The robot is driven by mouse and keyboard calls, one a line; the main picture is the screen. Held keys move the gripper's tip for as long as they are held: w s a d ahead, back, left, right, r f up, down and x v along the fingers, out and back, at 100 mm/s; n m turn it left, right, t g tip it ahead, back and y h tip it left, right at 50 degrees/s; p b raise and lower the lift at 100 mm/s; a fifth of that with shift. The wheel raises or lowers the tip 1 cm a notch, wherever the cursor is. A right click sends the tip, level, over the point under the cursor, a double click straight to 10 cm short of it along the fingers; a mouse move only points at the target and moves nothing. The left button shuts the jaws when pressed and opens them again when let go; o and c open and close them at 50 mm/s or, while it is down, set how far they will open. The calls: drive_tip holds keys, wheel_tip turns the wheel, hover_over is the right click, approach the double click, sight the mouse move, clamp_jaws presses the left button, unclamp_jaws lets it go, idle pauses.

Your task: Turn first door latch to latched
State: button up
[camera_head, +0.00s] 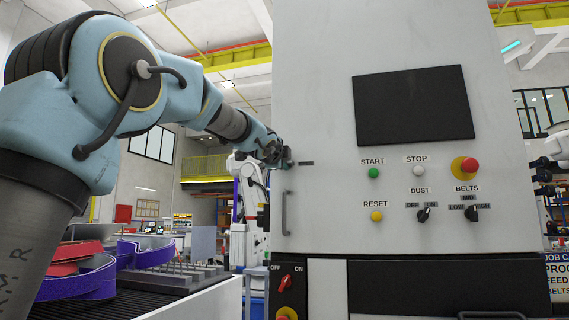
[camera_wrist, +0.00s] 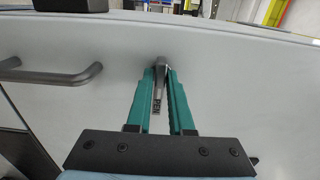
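The first door latch (camera_wrist: 161,72) is a small dark grey lever on the pale cabinet door. In the wrist view it sits between the green fingertips of my gripper (camera_wrist: 161,76), which are close together on both sides of it, shut on it. A label ending in "PEN" shows between the fingers, its first part hidden. In the head view my gripper (camera_head: 286,163) is at the left edge of the cabinet front, and the latch cannot be made out behind it. A small dark plate (camera_head: 306,163) is just right of the gripper; its text is too small to read.
A grey bar handle (camera_head: 286,213) is on the door below my gripper; it also shows at left in the wrist view (camera_wrist: 50,74). The cabinet (camera_head: 330,220) carries a dark screen (camera_head: 413,105), buttons and knobs to the right. A table with purple and red parts (camera_head: 85,275) stands at lower left.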

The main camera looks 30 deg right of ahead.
clamp_jaws()
drive_tip(key=shift+n, duration=0.3)
drive_tip(key=n+b, duration=0.1)
drive_tip(key=n, duration=0.2)
drive_tip(key=shift+f, duration=0.1)
drive_tip(key=n+b, duration=0.1)
drive_tip(key=n, duration=0.4)
drive_tip(key=shift+b, duration=0.3)
drive_tip(key=n+b, duration=0.1)
drive_tip(key=n, duration=0.3)
drive_tip(key=shift+n+b, duration=0.3)
drive_tip(key=shift+b, duration=0.1)
drive_tip(key=n+b, duration=0.1)
drive_tip(key=n, duration=0.3)
drive_tip(key=shift+n, duration=0.3)
